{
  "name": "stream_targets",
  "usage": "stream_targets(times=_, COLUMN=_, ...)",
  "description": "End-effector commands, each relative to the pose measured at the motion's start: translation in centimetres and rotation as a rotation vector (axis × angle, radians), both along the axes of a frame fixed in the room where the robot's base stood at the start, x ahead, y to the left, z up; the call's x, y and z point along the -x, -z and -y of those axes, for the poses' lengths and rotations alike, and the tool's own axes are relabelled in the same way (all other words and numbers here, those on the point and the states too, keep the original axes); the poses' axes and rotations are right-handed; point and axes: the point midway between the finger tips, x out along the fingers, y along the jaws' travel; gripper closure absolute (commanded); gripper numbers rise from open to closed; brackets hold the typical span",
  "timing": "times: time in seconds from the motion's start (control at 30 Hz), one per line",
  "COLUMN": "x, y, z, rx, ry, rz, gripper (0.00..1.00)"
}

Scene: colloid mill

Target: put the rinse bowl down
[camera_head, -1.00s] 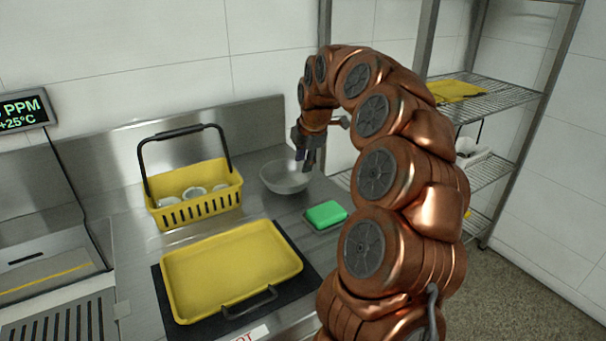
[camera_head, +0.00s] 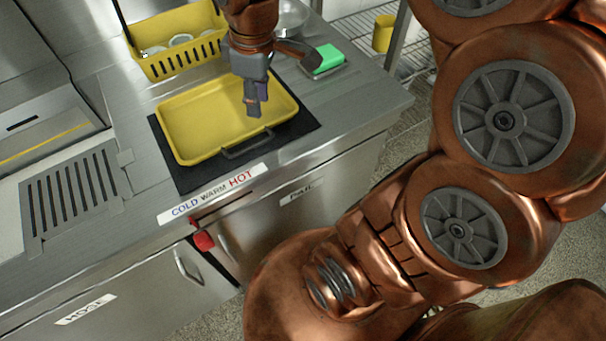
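The rinse bowl appears to be the shiny metal bowl (camera_head: 292,17) at the top of the view. It rests on the steel counter behind the green sponge, partly cut off by the picture edge and partly hidden by my wrist. My gripper (camera_head: 252,106) points down over the yellow tray, in front of the bowl and apart from it. Its fingers overlap in this view, so their spacing is unclear. I see nothing held in them.
The yellow tray (camera_head: 183,143) lies on a black mat (camera_head: 202,178). A yellow basket (camera_head: 160,63) with white dishes stands behind it. A green sponge (camera_head: 328,57) lies to the right. Bare counter (camera_head: 365,98) shows at the right. A red knob (camera_head: 204,240) is on the front.

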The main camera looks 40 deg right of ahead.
Motion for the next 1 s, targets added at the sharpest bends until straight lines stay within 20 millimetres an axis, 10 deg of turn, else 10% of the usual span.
stream_targets(times=0.2, x=9.9, y=3.3, z=-2.4, rx=0.027, ry=0.355, rz=-0.131, gripper=0.69)
stream_targets(times=0.4, x=15.8, y=5.5, z=-2.9, rx=0.059, ry=0.611, rz=-0.206, gripper=0.69)
stream_targets(times=1.0, x=17.4, y=4.9, z=-2.9, rx=0.069, ry=0.694, rz=-0.226, gripper=0.69)
